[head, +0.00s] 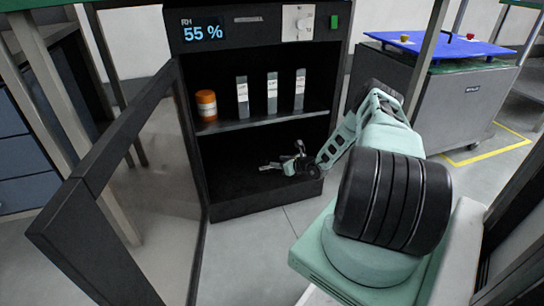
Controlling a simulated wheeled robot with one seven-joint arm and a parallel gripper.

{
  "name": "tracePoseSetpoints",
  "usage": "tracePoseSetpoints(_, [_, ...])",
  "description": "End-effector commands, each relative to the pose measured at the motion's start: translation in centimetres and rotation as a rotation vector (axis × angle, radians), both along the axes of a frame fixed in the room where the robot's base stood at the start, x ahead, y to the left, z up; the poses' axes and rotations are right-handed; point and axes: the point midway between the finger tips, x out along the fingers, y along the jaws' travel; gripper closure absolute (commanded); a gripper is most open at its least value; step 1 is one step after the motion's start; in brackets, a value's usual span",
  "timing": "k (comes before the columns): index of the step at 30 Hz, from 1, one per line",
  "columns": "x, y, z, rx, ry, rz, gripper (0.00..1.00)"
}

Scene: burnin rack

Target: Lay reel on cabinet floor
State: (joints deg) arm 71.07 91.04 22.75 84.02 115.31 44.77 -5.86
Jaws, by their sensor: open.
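The dark cabinet (265,205) stands open, with its display reading RH 55 %. My arm reaches in from the right, and my gripper (268,165) is inside the lower compartment, below the shelf and a little above the cabinet floor (232,186). The gripper is open, its pale fingers pointing left. I cannot make out a reel in this view; the lower compartment is very dark, and the gripper and wrist cover part of it.
The cabinet door (125,185) is swung open to the left. The shelf (265,121) holds an orange jar (206,106) and several upright pale packets (272,93). A grey cart (455,105) with a blue top (440,43) stands at the right.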

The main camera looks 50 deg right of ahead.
Motion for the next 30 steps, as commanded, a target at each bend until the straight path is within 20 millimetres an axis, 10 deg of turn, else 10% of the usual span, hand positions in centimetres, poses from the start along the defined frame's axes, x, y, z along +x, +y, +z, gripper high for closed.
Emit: tracePoseSetpoints(30, [-2.9,0.2,1.1,0.001,0.0,0.0,0.54])
